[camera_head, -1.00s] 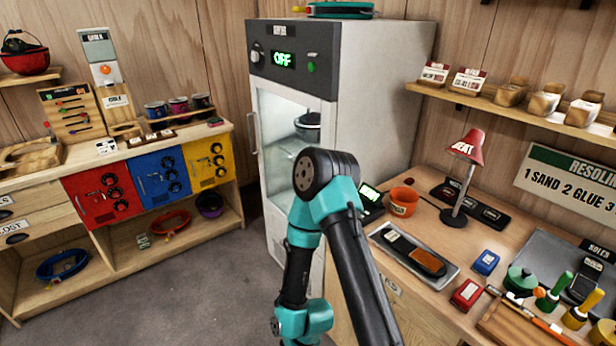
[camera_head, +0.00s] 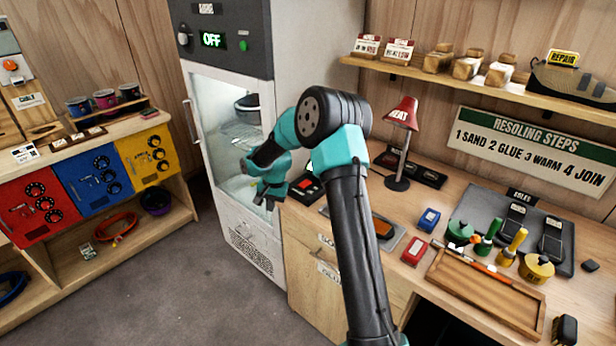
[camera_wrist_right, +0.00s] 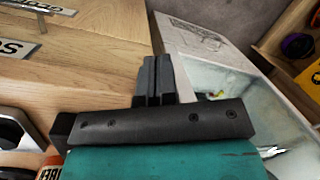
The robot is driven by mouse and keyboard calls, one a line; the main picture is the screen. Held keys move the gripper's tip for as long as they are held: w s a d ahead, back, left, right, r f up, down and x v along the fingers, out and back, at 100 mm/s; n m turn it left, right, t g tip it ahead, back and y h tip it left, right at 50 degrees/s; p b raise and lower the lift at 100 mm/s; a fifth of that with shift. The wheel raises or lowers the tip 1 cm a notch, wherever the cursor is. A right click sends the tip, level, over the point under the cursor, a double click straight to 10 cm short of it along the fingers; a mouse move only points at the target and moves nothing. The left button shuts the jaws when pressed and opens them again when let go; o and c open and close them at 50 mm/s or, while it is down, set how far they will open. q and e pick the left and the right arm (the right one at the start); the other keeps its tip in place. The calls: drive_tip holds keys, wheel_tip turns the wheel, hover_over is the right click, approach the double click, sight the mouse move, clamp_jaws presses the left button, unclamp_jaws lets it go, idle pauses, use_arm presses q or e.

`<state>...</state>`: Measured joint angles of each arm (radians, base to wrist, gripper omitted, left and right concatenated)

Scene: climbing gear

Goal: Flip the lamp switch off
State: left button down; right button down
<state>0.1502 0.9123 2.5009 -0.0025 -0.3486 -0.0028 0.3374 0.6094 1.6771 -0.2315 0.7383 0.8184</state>
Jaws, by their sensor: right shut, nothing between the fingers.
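The lamp (camera_head: 402,114) has a red shade with a lettered label and stands on a dark base on the right-hand bench. A small black box with a red part (camera_head: 307,185) sits at the bench's left edge; I cannot tell if it is the lamp switch. My right gripper (camera_head: 267,203) is left of that box, in front of the cabinet. In the right wrist view its fingers (camera_wrist_right: 155,78) are together with nothing between them, over wooden drawer fronts. My left gripper is out of view.
The tall cabinet (camera_head: 222,80) with a glass door and an "OFF" display stands left of the bench. My right arm hides part of the bench. Red (camera_head: 413,251) and blue (camera_head: 429,219) boxes and a wooden tray (camera_head: 480,290) lie right of it. The grey floor is open.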

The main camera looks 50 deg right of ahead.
sight(308, 181)
drive_tip(key=d+r+m, duration=0.1)
drive_tip(key=d+r, duration=0.2)
drive_tip(key=r, duration=0.1)
drive_tip(key=d+r+m, duration=0.1)
drive_tip(key=d+r, duration=0.2)
drive_tip(key=r, duration=0.1)
drive_tip(key=d+r+m+h, duration=0.1)
drive_tip(key=d+r, duration=0.3)
drive_tip(key=shift+s+m, duration=0.3)
drive_tip(key=s+d+r+m, duration=0.2)
drive_tip(key=d+r, duration=0.3)
drive_tip(key=r, duration=0.3)
drive_tip(key=shift+s+d+g+h, duration=0.15)
drive_tip(key=shift+s+g+h, duration=0.15)
drive_tip(key=shift+g+h, duration=0.1)
drive_tip(key=shift+f, duration=0.2)
wheel_tip(308, 181, down, 14)
drive_tip(key=shift+r, duration=0.1)
